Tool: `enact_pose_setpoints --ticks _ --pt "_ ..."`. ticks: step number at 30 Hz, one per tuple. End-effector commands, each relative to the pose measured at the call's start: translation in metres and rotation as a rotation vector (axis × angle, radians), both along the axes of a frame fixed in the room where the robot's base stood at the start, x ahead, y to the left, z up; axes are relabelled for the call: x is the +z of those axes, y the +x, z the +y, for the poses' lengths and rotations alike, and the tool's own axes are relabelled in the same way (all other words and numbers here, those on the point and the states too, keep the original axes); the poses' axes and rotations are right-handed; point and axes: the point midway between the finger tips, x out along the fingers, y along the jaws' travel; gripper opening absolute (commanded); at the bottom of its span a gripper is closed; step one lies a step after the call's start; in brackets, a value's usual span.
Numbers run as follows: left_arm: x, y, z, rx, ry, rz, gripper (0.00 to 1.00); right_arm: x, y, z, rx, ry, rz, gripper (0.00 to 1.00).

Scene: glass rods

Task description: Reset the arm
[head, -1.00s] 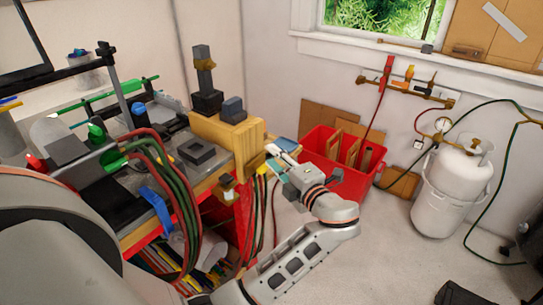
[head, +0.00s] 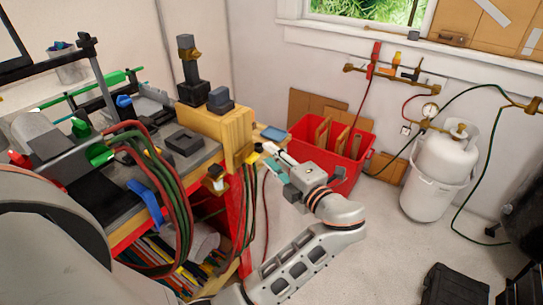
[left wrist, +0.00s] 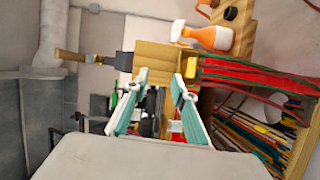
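My left gripper (head: 273,160) is held in the air to the right of the workbench's wooden block (head: 212,127). Its forearm comes up from the bottom of the head view. In the left wrist view its two teal fingers (left wrist: 158,108) are spread apart, with nothing held between them. The wooden block lies beyond the fingertips in that view (left wrist: 150,58). My right gripper does not show.
The cluttered workbench (head: 108,210) with looped red and green hoses (head: 180,200) fills the left. A red bin (head: 345,178) stands on the floor behind my gripper. A white gas tank (head: 432,185) is at right, a black case (head: 455,288) at lower right. Floor between is clear.

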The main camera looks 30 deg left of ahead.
Motion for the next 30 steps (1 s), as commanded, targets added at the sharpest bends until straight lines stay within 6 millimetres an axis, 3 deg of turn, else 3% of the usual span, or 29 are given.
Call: enact_pose_setpoints --ticks 14,17,20,26,30 --pt "-0.001 0.0 -0.006 -0.009 -0.008 0.001 0.26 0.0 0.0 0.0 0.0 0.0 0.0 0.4" --pt "-0.009 0.0 -0.005 -0.019 -0.033 -0.017 0.26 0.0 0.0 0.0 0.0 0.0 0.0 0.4" --pt "-0.036 0.003 -0.004 -0.055 -0.132 -0.085 0.26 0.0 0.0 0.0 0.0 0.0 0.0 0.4" --pt "-0.138 0.0 -0.008 -0.112 -0.582 -0.372 0.26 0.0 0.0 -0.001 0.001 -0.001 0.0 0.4" --pt "-0.207 -0.016 -0.018 -0.052 -0.964 -0.599 0.26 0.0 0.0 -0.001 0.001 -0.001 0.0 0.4"
